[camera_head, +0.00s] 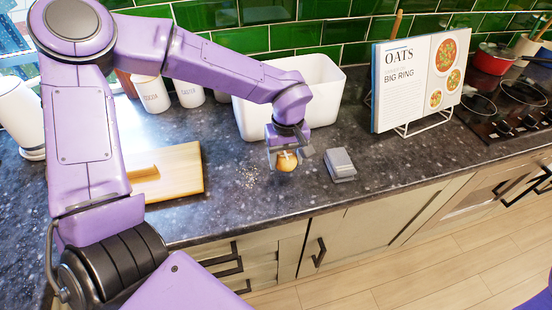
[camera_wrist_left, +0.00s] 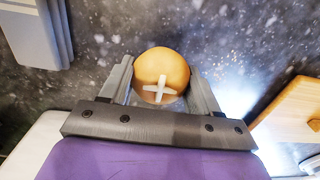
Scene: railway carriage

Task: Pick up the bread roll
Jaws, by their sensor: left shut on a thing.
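The bread roll (camera_head: 287,161) is round and golden brown with a pale cross on top. My left gripper (camera_head: 285,158) is shut on it, over the dark speckled counter in front of the white bin. In the left wrist view the roll (camera_wrist_left: 162,72) sits between the two grey fingers of the left gripper (camera_wrist_left: 162,85), one finger on each side. I cannot tell whether the roll still touches the counter. My right gripper is not in view.
A white bin (camera_head: 325,92) stands behind the gripper. A grey box-shaped object (camera_head: 340,164) lies just right of it. A wooden board (camera_head: 182,172) lies to the left, with crumbs (camera_head: 251,177) between. A cookbook on a stand (camera_head: 418,80) and a hob (camera_head: 505,105) are at right.

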